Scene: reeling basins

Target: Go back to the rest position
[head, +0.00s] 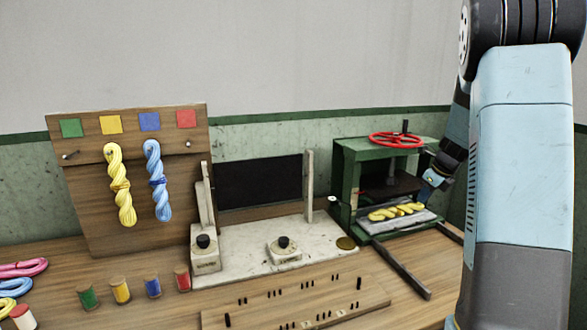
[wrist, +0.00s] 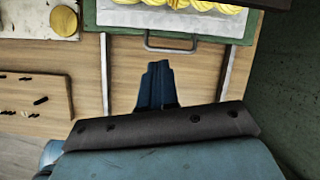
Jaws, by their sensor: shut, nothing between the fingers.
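My gripper (wrist: 158,85) is shut and empty in the wrist view. It points at the metal handle (wrist: 172,45) of a light tray (wrist: 150,18) and looks apart from it. In the head view my arm stands at the right, and the end of my gripper (head: 432,180) shows at the right side of the green press (head: 345,190). A twisted yellow skein (head: 397,212) lies on the tray (head: 408,221) in the press. The yellow skein also shows at the top edge of the wrist view (wrist: 215,6).
A red handwheel (head: 396,140) tops the press. Rails reach forward from it over the table. A pegboard (head: 150,235) holds a yellow skein (head: 119,185) and a blue skein (head: 157,180). Several spools, a pale bench plate (head: 250,250) and a slotted wooden board (head: 300,305) fill the front.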

